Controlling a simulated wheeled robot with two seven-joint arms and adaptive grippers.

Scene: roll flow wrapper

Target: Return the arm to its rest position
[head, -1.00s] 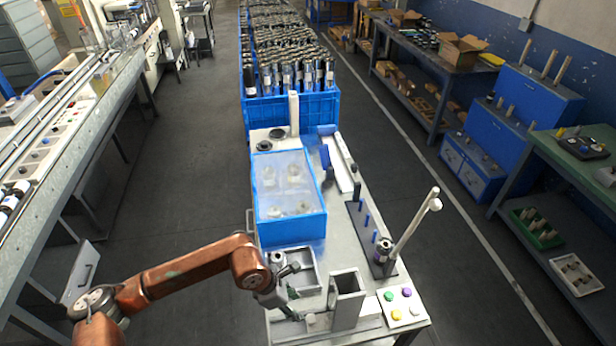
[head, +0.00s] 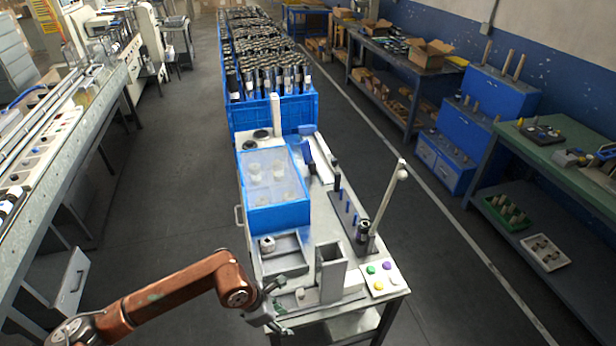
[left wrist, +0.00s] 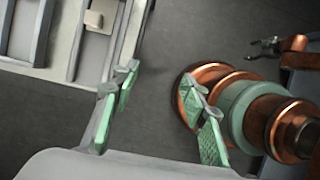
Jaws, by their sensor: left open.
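My left arm comes in from the lower left of the head view. Its gripper (head: 278,305) is open and empty at the near left edge of the metal table (head: 330,222), left of an upright grey metal box (head: 331,272). In the left wrist view the two green-padded fingers (left wrist: 160,112) are spread wide with nothing between them. Dark floor shows behind the fingers, and copper-coloured links of my own body show at the right. My right gripper is not clearly in the head view.
On the table stand a grey tray (head: 279,255) with a small part, a blue bin with a clear lid (head: 272,180), a post rack (head: 352,225) and a button panel (head: 379,279). A blue crate of bottles (head: 268,105) is behind. Floor left of the table is clear.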

